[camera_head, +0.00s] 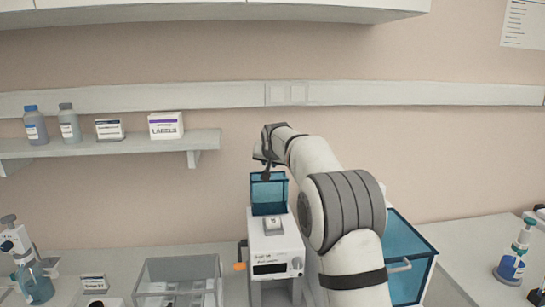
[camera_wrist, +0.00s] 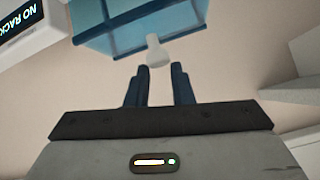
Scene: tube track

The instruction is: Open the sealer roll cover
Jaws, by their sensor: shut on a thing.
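The sealer (camera_head: 275,251) is a white boxy machine on the bench, with a small display on its front. Its roll cover (camera_head: 268,194) is see-through blue and stands up above the back of the sealer's top. In the wrist view the blue cover (camera_wrist: 125,28) fills the upper middle, with a pale knob (camera_wrist: 157,50) at its lower edge. My gripper (camera_head: 266,172) is at the cover's top edge. In the head view the knob is hidden.
A larger blue see-through box (camera_head: 408,252) with a handle stands right of the sealer, partly behind my arm. A clear bin (camera_head: 178,281) is to the left. An orange-tipped lever (camera_head: 239,266) is at the sealer's left side. A shelf (camera_head: 110,145) with bottles is above left.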

